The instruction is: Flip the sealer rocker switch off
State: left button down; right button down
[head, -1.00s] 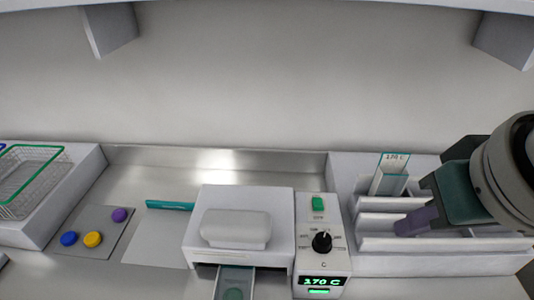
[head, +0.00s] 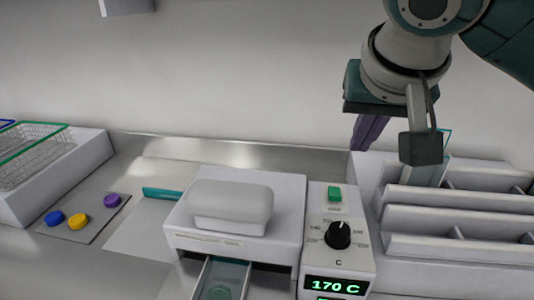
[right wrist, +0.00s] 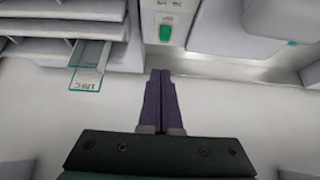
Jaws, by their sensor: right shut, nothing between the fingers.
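The sealer (head: 240,215) is a white box with a rounded lid. Its control panel (head: 338,262) stands at its right side, with a green rocker switch (head: 335,194) at the top, a black dial (head: 338,235) and a lit display reading 170 C (head: 337,286). My right gripper (head: 362,148) has purple fingers, shut and empty, above and behind the panel, apart from the switch. In the right wrist view the fingers (right wrist: 161,75) point toward the green switch (right wrist: 166,33), with a gap between them. The left gripper is not in view.
A white rack with slots (head: 455,215) stands right of the panel, holding a clear pouch (head: 440,172) marked 170 C. A drawer-like tray (head: 222,278) extends from the sealer's front. Coloured discs (head: 78,220) and a wire basket (head: 35,158) are at left.

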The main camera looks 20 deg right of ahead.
send_over(341, 198)
jog(key=f, duration=0.8)
jog(key=shift+s+a+b, duration=0.15)
jog(key=shift+s+b, duration=0.2)
notch_tip(341, 198, down, 3)
jog(key=shift+s+a+f, duration=0.1)
jog(key=shift+f, duration=0.55)
jog(key=shift+s, duration=0.1)
jog(key=shift+s+a+f+t+h+b, duration=0.15)
jog(key=shift+f+t+b, duration=0.1)
jog(key=shift+f, duration=0.15)
jog(key=shift+s+a+f+t+h+b, duration=0.15)
jog(key=shift+f+t, duration=0.1)
jog(key=shift+f, duration=0.15)
jog(key=shift+d+r, duration=0.1)
jog(key=shift+r, duration=0.15)
jog(key=shift+w+r, duration=0.1)
jog(key=shift+w, duration=0.05)
jog(key=shift+p, duration=0.3)
